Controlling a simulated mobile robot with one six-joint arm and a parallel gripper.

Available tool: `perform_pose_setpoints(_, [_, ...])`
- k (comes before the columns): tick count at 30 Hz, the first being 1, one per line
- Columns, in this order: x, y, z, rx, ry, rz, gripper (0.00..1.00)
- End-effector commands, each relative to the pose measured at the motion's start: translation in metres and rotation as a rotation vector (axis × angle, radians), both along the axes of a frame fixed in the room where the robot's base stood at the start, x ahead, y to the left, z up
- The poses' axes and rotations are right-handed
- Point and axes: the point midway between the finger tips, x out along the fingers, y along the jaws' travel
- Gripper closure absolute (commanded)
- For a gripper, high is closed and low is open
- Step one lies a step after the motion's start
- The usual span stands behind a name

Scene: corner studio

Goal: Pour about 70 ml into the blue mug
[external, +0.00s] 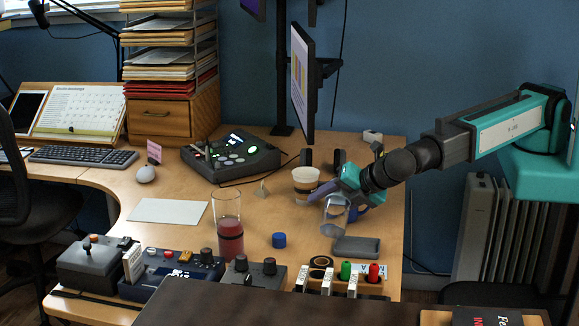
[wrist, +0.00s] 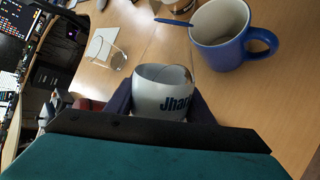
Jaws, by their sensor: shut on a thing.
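In the external view the mug is mostly hidden behind my gripper.
A tall glass (external: 229,240) with red liquid stands left of my gripper. A paper cup (external: 305,178) stands behind. A blue cap (external: 279,240), a grey case (external: 356,247) and control boxes (external: 186,272) lie in front. A monitor (external: 302,78) rises at the back.

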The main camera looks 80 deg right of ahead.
Motion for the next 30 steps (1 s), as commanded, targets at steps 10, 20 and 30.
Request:
perform_pose_setpoints(10, [0.000, 0.009, -0.025, 0.215, -0.009, -0.002, 0.83])
perform_pose_setpoints(20, [0.000, 0.006, -0.012, 0.319, -0.011, -0.002, 0.83])
perform_pose_setpoints(30, [0.000, 0.008, -0.008, 0.368, -0.012, 0.000, 0.83])
